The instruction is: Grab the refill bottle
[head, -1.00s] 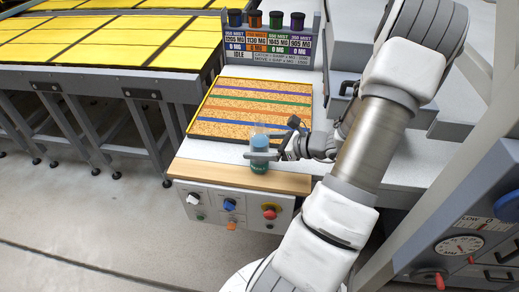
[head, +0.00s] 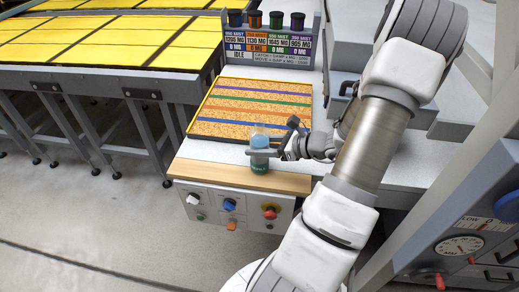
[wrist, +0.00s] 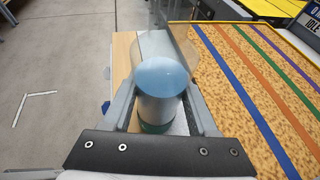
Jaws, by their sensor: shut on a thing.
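The refill bottle (head: 259,152) has a clear upper part with blue inside and a green lower band. It stands upright at the front of the workbench, near the wooden edge strip. In the wrist view the bottle (wrist: 160,88) sits between the two fingers, its round blue top facing the camera. My gripper (head: 266,151) reaches in from the right and is shut on the bottle, with a finger on each side of it. It also shows in the wrist view (wrist: 162,105). The bottle's base is partly hidden in the wrist view.
A yellow-edged tray (head: 214,134) of speckled material with coloured stripes lies just behind the bottle. A display rack (head: 270,48) with several coloured cups stands at the back. Knobs line the front panel (head: 215,208). A gauge panel (head: 470,242) stands at the right.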

